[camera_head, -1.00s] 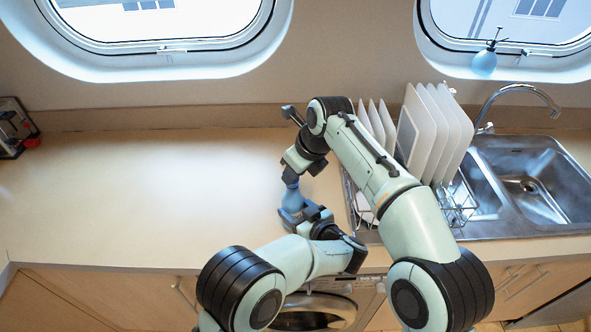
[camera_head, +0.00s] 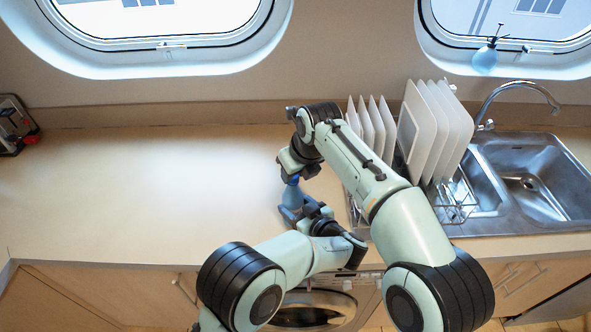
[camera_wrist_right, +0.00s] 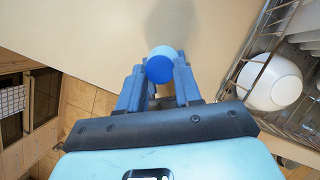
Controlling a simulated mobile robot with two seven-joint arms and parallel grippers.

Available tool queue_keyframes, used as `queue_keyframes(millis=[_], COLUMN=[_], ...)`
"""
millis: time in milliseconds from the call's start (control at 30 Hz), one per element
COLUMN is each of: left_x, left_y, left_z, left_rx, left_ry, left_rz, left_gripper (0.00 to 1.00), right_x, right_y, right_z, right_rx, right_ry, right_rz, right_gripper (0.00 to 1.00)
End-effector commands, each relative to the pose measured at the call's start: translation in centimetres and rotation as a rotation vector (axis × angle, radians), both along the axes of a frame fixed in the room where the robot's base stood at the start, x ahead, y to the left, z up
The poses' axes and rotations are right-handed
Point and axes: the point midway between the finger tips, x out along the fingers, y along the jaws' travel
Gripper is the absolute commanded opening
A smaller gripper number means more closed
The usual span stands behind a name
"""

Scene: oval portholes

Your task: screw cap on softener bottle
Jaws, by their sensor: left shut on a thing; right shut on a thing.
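The light-blue softener bottle (camera_head: 293,196) stands on the counter just left of the dish rack. My left gripper (camera_head: 289,213) comes in low from the front and is shut on the bottle's lower body. My right gripper (camera_head: 290,178) is above it, pointing down, shut on the cap at the bottle's top. In the right wrist view the darker blue round cap (camera_wrist_right: 159,69) sits between the fingertips of my right gripper (camera_wrist_right: 160,75), with lighter blue of the bottle (camera_wrist_right: 165,51) behind it. The contact between cap and neck is hidden.
A dish rack (camera_head: 457,208) with upright white plates (camera_head: 427,125) stands close on the right, with a white bowl (camera_wrist_right: 270,82) in it. The sink (camera_head: 535,185) lies beyond. The counter (camera_head: 140,190) to the left is clear.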

Motion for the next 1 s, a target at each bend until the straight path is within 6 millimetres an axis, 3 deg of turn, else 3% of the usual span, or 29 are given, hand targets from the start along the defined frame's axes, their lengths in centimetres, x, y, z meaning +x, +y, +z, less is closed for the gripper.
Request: queue_keyframes(millis=[300,333,400,733,1000], left_x=[0.0,0.0,0.0,0.0,0.0], left_y=[0.0,0.0,0.0,0.0,0.0], left_z=[0.1,0.1,0.1,0.1,0.1], left_rx=[0.0,0.0,0.0,0.0,0.0], left_ry=[-0.002,-0.002,-0.002,-0.002,-0.002], left_rz=[-0.001,-0.001,-0.001,0.0,0.0], left_gripper=[0.0,0.0,0.0,0.0,0.0], right_x=[0.0,0.0,0.0,0.0,0.1], right_y=[0.0,0.0,0.0,0.0,0.1], right_z=[0.1,0.1,0.1,0.4,3.8], right_rx=[0.002,0.002,0.002,0.003,0.003], right_ry=[-0.002,-0.002,-0.002,-0.003,-0.004], right_rz=[-0.039,-0.039,-0.039,-0.038,-0.037], right_gripper=[0.06,0.37,0.59,0.59,0.59])
